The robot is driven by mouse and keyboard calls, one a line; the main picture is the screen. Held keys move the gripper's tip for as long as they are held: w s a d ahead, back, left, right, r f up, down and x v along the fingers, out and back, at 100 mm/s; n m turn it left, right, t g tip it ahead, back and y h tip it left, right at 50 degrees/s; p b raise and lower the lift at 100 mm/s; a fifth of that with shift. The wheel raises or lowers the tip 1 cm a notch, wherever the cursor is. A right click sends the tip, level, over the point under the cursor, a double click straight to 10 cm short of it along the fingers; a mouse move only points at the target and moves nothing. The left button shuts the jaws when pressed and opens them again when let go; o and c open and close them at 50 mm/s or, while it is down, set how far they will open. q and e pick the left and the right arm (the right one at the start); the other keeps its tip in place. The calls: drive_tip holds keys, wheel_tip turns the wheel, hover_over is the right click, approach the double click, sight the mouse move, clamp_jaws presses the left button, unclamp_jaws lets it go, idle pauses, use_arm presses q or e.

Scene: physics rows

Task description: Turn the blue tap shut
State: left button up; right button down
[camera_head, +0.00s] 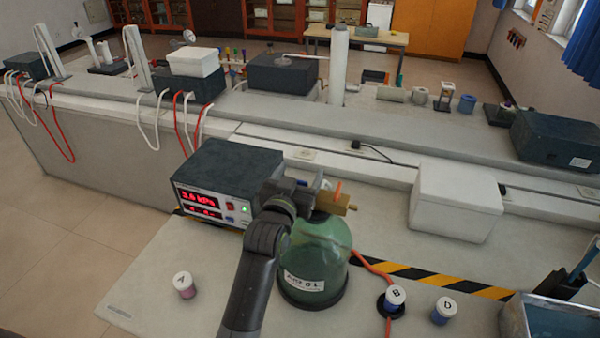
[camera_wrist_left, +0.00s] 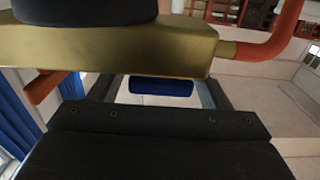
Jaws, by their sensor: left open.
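The blue tap (camera_wrist_left: 160,88) shows in the left wrist view as a short blue bar below the brass fitting (camera_wrist_left: 130,45). In the head view the brass fitting (camera_head: 338,203) sits atop a green glass jar (camera_head: 317,255), with an orange-red handle (camera_head: 337,190) rising from it. My left gripper (camera_head: 318,187) is at the top of the jar, beside the fitting. It is open, with the blue tap between its dark fingers in the left wrist view; I cannot tell whether they touch it. The gripper mostly hides the tap in the head view. My right gripper is not in view.
A dark meter box (camera_head: 221,184) with a red readout stands left of the jar. A white box (camera_head: 455,200) stands to the right. Lidded pots A (camera_head: 185,286), B (camera_head: 393,302) and D (camera_head: 444,311) stand in front. An orange hose (camera_head: 374,268) runs right of the jar.

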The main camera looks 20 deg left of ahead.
use_arm(q)
drive_tip(key=c, duration=1)
drive_tip(key=shift+f+m+h, duration=0.1)
drive_tip(key=shift+m+h, duration=0.2)
drive_tip(key=shift+d+f+m+g+h+b, duration=0.1)
drive_tip(key=shift+m+g+h+b, duration=0.2)
drive_tip(key=shift+m+h+b, duration=1.05)
drive_tip(key=m+g+h+b, duration=0.3)
drive_tip(key=g+h+b, duration=0.1)
drive_tip(key=b, duration=0.3)
drive_tip(key=d+m+g+h+b, duration=0.1)
drive_tip(key=m+g+h+b, duration=0.3)
drive_tip(key=b, duration=0.4)
drive_tip(key=s+m+g+h+b, duration=0.1)
drive_tip(key=m+g+h+b, duration=0.2)
drive_tip(key=h+b, duration=0.2)
drive_tip(key=shift+d+m+g+b, duration=0.2)
drive_tip(key=shift+m+g+b, duration=0.2)
drive_tip(key=shift+b, duration=1.15)
drive_tip(key=shift+s+m+g+h+b, duration=0.15)
drive_tip(key=shift+m+g+h+b, duration=0.45)
drive_tip(key=shift+g, duration=0.6)
drive_tip(key=shift+s+m+g+b, duration=0.2)
drive_tip(key=shift+m+g+b, duration=0.45)
drive_tip(key=shift+m+g, duration=0.9)
drive_tip(key=shift+g, duration=0.55)
